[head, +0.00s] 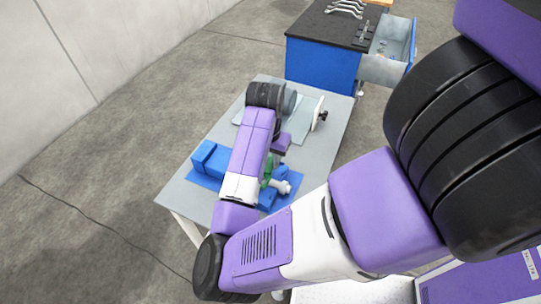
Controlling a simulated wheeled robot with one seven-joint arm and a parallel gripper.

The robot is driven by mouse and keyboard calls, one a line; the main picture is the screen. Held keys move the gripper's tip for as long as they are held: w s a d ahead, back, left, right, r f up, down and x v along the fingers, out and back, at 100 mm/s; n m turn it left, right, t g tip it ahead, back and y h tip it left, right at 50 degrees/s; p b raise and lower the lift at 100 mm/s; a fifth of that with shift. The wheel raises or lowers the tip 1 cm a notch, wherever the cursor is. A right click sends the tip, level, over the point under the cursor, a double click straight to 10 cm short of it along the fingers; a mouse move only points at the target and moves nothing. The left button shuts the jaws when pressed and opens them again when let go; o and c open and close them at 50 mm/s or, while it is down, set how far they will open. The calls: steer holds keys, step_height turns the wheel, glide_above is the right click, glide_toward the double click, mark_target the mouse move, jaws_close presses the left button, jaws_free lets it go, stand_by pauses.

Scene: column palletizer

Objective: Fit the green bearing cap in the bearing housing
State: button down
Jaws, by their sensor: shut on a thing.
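The green bearing cap (268,167) shows as a small upright green piece just right of my forearm, above the blue fixture. My gripper (276,155) is largely hidden behind the forearm. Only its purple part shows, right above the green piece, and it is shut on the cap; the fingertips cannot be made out. The blue fixture (209,160) lies on the table, crossed by my forearm. A light grey cylindrical part (282,187) sticks out at its right end, close below the green piece. I cannot make out the bearing housing for certain, nor whether the cap touches it.
The grey table (187,194) has bare surface at its front left and right edge. A grey plate (299,128) and a white disc-like part with a black knob (318,112) are at the back right. Behind stands a blue cabinet (320,66) with an open drawer (388,68).

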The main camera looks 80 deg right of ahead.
steer(key=shift+s+d+f+b, duration=0.1)
steer(key=shift+s+f+b, duration=0.05)
steer(key=shift+f+b, duration=3.15)
steer(key=shift+f, duration=0.15)
steer(key=shift+p, duration=0.3)
steer(key=shift+f, duration=0.2)
steer(key=shift+f+b, duration=0.25)
steer(key=shift+b, duration=0.1)
steer(key=c, duration=1.1)
jaws_free()
steer(key=shift+f, duration=0.1)
